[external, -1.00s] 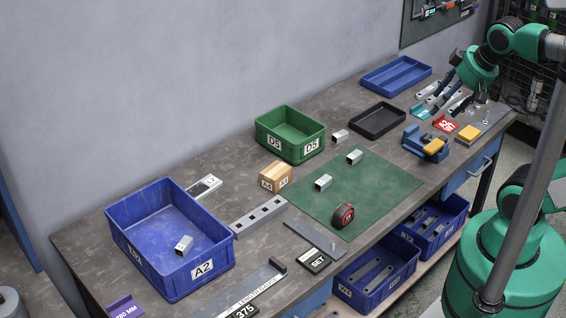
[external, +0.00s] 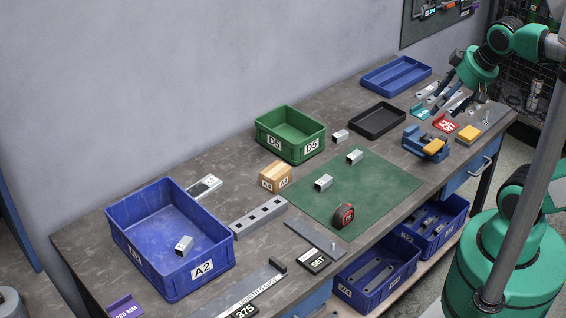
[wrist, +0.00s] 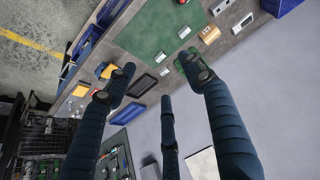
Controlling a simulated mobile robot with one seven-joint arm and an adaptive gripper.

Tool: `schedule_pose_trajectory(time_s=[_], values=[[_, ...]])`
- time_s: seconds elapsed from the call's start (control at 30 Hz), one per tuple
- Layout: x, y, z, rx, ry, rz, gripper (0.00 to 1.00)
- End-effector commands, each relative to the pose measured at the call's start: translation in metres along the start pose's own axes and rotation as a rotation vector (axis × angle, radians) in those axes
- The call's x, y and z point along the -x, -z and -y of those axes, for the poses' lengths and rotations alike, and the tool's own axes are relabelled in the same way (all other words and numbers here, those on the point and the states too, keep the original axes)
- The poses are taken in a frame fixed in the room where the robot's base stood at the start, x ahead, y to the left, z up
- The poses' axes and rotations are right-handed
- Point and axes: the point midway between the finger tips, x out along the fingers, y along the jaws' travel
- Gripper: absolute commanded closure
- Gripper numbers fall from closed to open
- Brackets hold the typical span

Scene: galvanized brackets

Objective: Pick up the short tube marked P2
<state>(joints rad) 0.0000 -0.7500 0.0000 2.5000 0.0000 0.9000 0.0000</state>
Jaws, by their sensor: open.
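Several short square metal tubes show in the external view, and no P2 mark is legible on any. One tube (external: 323,182) and another tube (external: 354,157) lie on the green mat (external: 385,188). A third tube (external: 340,136) lies beyond the mat, by the green bin. One more tube (external: 184,245) is inside the blue A2 bin (external: 207,270). In the wrist view, tubes show at the mat (wrist: 184,32) and (wrist: 160,57). My gripper (wrist: 160,82) has its dark fingers spread and empty, high and well away from the tubes, toward the bench's far right end.
A tape measure (external: 343,215) lies on the mat. The green D5 bin (external: 313,148), a cardboard block (external: 276,177) and a black tray (external: 378,120) stand around it. A blue vise (external: 425,142) sits at the right. The mat's right part is clear.

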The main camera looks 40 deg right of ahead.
Motion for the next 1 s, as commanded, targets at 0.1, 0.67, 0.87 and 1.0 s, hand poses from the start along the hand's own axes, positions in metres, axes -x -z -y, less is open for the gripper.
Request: schedule_pose_trajectory(time_s=[0.1,0.67,0.87,1.0], values=[[0.000,0.000,0.000,0.000,0.000,0.000,0.43],[-0.004,0.019,-0.003,-0.062,-0.004,0.020,0.43],[-0.017,0.055,-0.008,-0.182,-0.015,0.058,0.43],[-0.031,0.085,-0.015,-0.289,-0.028,0.090,0.43]])
